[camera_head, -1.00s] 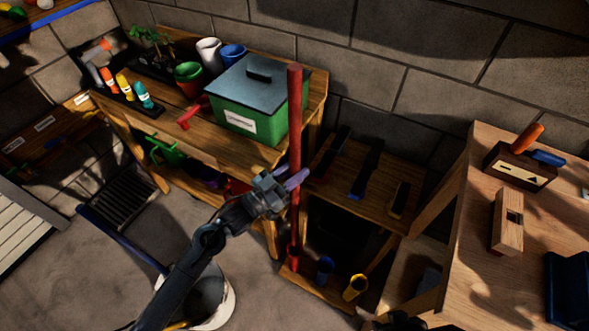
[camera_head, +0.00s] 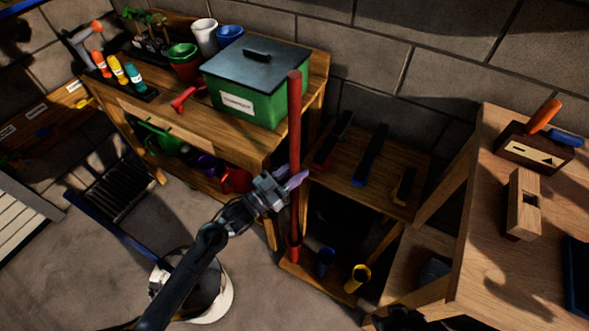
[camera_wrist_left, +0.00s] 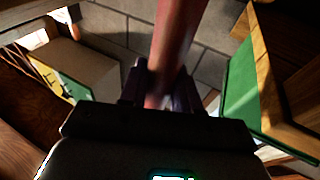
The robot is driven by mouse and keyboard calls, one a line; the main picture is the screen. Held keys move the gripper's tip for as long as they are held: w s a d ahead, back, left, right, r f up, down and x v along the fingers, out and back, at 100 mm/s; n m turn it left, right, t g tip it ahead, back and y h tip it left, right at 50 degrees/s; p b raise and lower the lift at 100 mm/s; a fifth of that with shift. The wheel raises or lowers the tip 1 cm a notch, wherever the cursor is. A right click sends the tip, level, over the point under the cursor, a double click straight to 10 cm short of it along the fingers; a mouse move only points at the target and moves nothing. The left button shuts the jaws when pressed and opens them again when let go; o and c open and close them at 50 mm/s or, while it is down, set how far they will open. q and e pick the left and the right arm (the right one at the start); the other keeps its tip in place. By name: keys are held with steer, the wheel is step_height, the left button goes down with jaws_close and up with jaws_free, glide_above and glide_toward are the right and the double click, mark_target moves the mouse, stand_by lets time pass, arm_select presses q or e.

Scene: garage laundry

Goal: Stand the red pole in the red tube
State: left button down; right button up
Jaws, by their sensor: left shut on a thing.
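The red pole (camera_head: 294,125) stands nearly upright in the head view. My left gripper (camera_head: 294,181) is shut on it at about mid-height. In the left wrist view the pole (camera_wrist_left: 176,45) runs up from between the fingers. The pole's lower end is down at the red tube (camera_head: 293,254), which stands at the left of the low shelf. A dark rim shows around the pole there, but whether the end is inside or just in front is too small to tell. A dark shape at the bottom edge may be my right gripper (camera_head: 404,319); its fingers are not clear.
A blue tube (camera_head: 325,262) and a yellow tube (camera_head: 358,278) stand right of the red one. The bench behind holds a green box (camera_head: 247,105) with a grey lid. A white bucket (camera_head: 218,302) is on the floor, and a wooden table (camera_head: 500,270) at right.

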mark_target(295, 198)
arm_select(q)
steer(key=shift+f+b, duration=4.55)
steer(key=shift+f, duration=2.25)
